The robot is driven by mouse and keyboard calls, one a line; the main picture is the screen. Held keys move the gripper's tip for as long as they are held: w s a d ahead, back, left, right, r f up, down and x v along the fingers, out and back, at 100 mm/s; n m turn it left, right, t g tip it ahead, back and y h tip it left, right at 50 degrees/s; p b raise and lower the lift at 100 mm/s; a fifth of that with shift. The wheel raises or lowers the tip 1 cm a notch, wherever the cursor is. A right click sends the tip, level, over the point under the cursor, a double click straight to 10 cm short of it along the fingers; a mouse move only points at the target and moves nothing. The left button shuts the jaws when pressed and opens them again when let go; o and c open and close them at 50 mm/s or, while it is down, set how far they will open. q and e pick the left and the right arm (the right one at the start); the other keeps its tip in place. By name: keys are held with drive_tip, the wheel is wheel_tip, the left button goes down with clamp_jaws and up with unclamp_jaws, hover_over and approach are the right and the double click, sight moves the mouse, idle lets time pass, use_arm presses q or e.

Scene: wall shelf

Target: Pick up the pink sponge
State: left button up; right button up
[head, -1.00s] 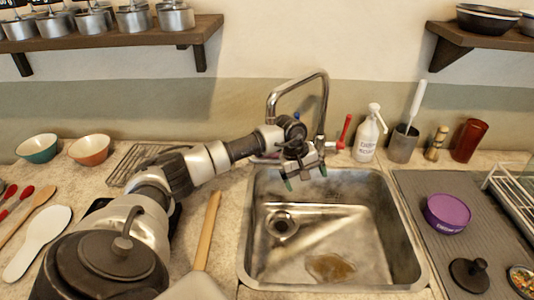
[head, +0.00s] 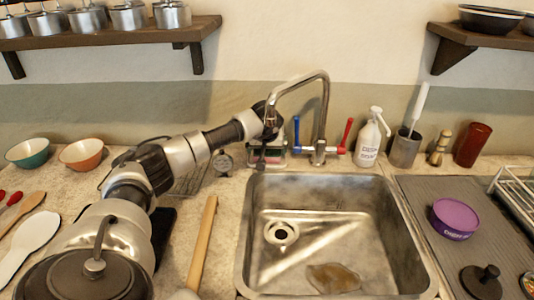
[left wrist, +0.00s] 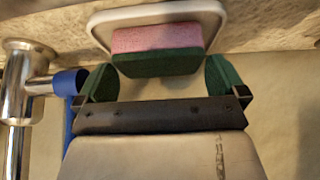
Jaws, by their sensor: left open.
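The pink sponge (left wrist: 156,37) has a dark green layer and lies in a white-rimmed tray (left wrist: 215,14) in the left wrist view. My left gripper (left wrist: 158,80) is open. Its two green fingertips stand apart, one toward each side of the sponge, and the sponge shows beyond the gap between them. I cannot tell whether they touch it. In the head view my left gripper (head: 268,146) is behind the sink, left of the faucet, and mostly hides the sponge there. My right gripper is not in view.
The faucet (head: 323,110) with blue and red handles stands just right of my left gripper. A soap bottle (head: 368,142) stands to the right. A small round dial (head: 224,162) stands to the left.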

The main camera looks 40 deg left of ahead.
use_arm(q)
drive_tip(key=shift+w+a+f, duration=0.15)
drive_tip(key=shift+w+f, duration=0.1)
drive_tip(key=shift+f, duration=0.3)
drive_tip(key=c, duration=0.6)
drive_tip(key=shift+r, duration=0.1)
wheel_tip(320, 180, up, 10)
